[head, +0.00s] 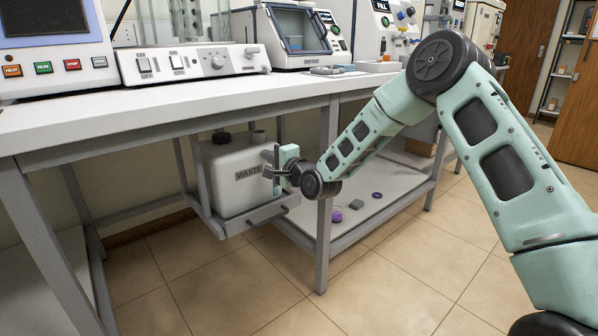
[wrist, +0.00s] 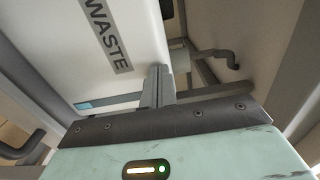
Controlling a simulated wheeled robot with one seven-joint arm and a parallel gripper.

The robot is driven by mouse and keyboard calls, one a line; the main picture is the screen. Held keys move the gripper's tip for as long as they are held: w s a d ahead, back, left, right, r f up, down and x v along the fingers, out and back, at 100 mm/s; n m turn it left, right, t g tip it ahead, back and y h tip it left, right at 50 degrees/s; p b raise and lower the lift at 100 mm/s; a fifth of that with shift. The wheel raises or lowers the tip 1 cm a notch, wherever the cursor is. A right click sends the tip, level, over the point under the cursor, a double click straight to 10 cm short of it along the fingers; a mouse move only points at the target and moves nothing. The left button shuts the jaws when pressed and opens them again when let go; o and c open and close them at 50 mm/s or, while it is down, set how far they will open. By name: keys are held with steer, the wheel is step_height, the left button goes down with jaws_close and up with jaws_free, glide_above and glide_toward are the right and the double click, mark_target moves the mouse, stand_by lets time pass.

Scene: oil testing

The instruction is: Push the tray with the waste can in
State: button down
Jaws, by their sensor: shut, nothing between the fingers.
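The white waste can (head: 222,180), labelled WASTE, stands upright on a grey pull-out tray (head: 236,226) under the left bench. The tray's front edge, with a dark handle, sticks out near the bench's front leg. My gripper (head: 273,170) is shut and empty, in front of the can's right side and above the tray's front edge. In the wrist view, the closed fingers (wrist: 157,86) appear beside the can's labelled face (wrist: 75,50). I cannot tell whether they touch the can or the tray.
The bench top (head: 150,113) above carries instruments. A bench leg (head: 325,190) stands close to the right of my gripper. A low shelf (head: 350,219) with small purple items lies further right. The tiled floor (head: 390,270) in front is clear.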

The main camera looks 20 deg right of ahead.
steer(key=p+v, duration=0.4)
steer(key=v, duration=1.3)
steer(key=s+a+f+n+g, duration=0.2)
steer(key=s+a+n+g, duration=0.8)
steer(key=s+a+n, duration=0.3)
steer(key=s+r+n+g+h, duration=0.2)
steer(key=s+n+g, duration=0.2)
steer(key=s, duration=0.7)
steer(key=s+r+n+g+h, duration=0.3)
steer(key=s+n, duration=0.2)
steer(key=s, duration=0.6)
step_height(320, 180, up, 29)
steer(key=s+p, duration=0.1)
steer(key=p, duration=2.8)
steer(key=shift+a, duration=0.3)
